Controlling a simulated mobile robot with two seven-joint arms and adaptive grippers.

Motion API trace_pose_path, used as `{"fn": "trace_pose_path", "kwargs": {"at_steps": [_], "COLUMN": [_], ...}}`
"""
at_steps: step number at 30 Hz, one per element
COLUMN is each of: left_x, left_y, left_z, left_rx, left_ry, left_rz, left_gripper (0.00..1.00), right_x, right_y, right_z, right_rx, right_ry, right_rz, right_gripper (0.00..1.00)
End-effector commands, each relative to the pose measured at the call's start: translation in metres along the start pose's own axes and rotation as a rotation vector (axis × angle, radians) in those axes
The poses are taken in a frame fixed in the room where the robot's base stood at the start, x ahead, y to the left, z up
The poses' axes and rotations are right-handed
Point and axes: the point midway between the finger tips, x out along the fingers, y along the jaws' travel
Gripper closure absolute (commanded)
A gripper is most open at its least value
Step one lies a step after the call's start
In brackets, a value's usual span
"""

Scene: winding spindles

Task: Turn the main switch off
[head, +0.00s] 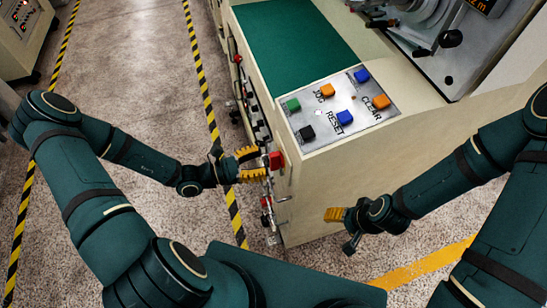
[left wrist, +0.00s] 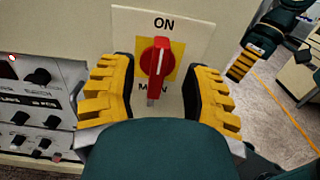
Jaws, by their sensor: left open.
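The main switch (head: 276,160) is a red knob on the side of the cream machine cabinet. In the left wrist view, the switch (left wrist: 155,67) has a red handle standing upright on a yellow and white plate (left wrist: 190,22). "ON" is printed above it, and the handle partly covers "MAIN" below. My left gripper (head: 253,164) is open, with its yellow-padded fingers on either side of the handle in the wrist view and a gap on each side. My right gripper (head: 336,214) hangs in front of the cabinet, away from the switch; its opening is unclear.
A button panel (head: 366,119) with coloured buttons marked JOG, RESET and CLEAR lies on the cabinet top beside a green mat (head: 292,40). A control panel with black knobs (left wrist: 38,112) sits left of the switch in the wrist view. The floor is open left of the cabinet.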

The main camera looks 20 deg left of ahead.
Motion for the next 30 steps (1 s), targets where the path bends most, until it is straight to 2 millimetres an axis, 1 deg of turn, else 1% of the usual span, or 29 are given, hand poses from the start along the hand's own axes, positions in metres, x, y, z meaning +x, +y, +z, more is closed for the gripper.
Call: {"fn": "trace_pose_path", "kwargs": {"at_steps": [1, 3, 9, 13, 20, 21, 23, 24, 25, 30], "left_x": [0.01, 0.02, 0.038, 0.042, 0.042, 0.042, 0.042, 0.042, 0.042, 0.042], "left_y": [-0.001, -0.001, -0.001, -0.001, -0.001, -0.001, 0.0, 0.0, -0.001, -0.001], "left_z": [-0.001, -0.001, 0.0, 0.0, 0.0, 0.0, 0.0, 0.0, 0.0, 0.0], "left_rx": [0.0, -0.001, 0.0, 0.0, 0.001, 0.001, 0.001, 0.001, 0.001, 0.001], "left_ry": [-0.002, -0.002, -0.001, 0.001, 0.001, 0.001, 0.001, 0.001, 0.001, 0.001], "left_rz": [-0.004, -0.003, -0.002, -0.001, -0.001, -0.001, -0.001, -0.001, -0.001, -0.002], "left_gripper": [0.52, 0.52, 0.52, 0.52, 0.52, 0.6, 0.81, 0.95, 1.0, 1.0], "right_x": [0.002, 0.003, 0.004, 0.005, 0.004, 0.004, 0.004, 0.004, 0.004, 0.004], "right_y": [0.001, 0.001, 0.002, 0.002, 0.002, 0.002, 0.002, 0.002, 0.002, 0.002], "right_z": [0.0, 0.0, -0.001, -0.001, -0.001, -0.001, -0.001, -0.001, -0.001, -0.001], "right_rx": [0.0, 0.0, 0.0, 0.0, 0.0, 0.0, 0.0, 0.0, 0.0, 0.0], "right_ry": [0.001, 0.001, 0.003, 0.003, 0.003, 0.003, 0.003, 0.003, 0.003, 0.003], "right_rz": [0.0, 0.0, 0.0, 0.0, 0.0, 0.0, 0.0, 0.0, 0.0, 0.0], "right_gripper": [0.37, 0.37, 0.37, 0.37, 0.37, 0.37, 0.37, 0.37, 0.37, 0.37]}}
